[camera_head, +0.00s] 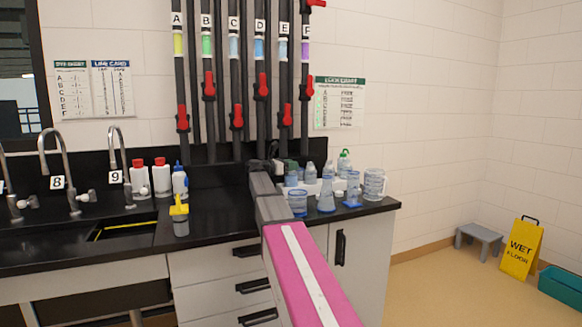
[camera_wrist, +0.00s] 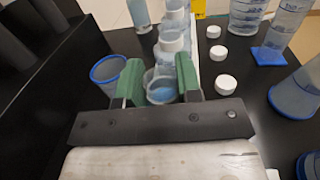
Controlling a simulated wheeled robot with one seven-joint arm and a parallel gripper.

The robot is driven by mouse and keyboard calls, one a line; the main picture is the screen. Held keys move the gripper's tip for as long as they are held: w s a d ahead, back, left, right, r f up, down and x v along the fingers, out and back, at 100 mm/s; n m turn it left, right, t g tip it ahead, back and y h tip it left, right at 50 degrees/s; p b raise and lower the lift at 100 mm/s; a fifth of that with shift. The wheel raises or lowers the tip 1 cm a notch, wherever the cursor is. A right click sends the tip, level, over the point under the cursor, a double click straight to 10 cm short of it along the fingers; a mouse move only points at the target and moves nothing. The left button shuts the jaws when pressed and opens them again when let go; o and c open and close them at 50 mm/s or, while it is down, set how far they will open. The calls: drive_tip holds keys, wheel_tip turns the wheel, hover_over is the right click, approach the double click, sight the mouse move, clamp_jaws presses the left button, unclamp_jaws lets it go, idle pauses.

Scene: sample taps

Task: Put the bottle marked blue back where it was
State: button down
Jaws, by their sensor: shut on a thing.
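In the wrist view my gripper (camera_wrist: 160,82) has its two green fingers on either side of a clear round bottle (camera_wrist: 162,91) with blue in it, and is shut on it. The bottle appears open at the top; its base and any marking are hidden. In the head view my gripper (camera_head: 282,168) is at the back of the counter, left of several clear bottles (camera_head: 310,173); the held bottle is mostly hidden there. In the wrist view similar bottles (camera_wrist: 171,46) stand in a row just beyond the held one.
A blue-rimmed beaker (camera_wrist: 107,72) stands close left of my gripper in the wrist view. White caps (camera_wrist: 225,85) lie to the right. A flask (camera_head: 326,195) and jug (camera_head: 374,184) stand along the counter's (camera_head: 225,213) right part. Pipes with red valves (camera_head: 236,117) rise behind.

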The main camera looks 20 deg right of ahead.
drive_tip(key=shift+f, duration=0.1)
drive_tip(key=c, duration=0.8)
unclamp_jaws()
drive_tip(key=shift+a, duration=0.25)
drive_tip(key=a, duration=0.3)
drive_tip(key=s+a, duration=0.1)
drive_tip(key=a, duration=0.3)
drive_tip(key=s+a, duration=0.1)
drive_tip(key=a, duration=0.3)
drive_tip(key=shift+a, duration=0.2)
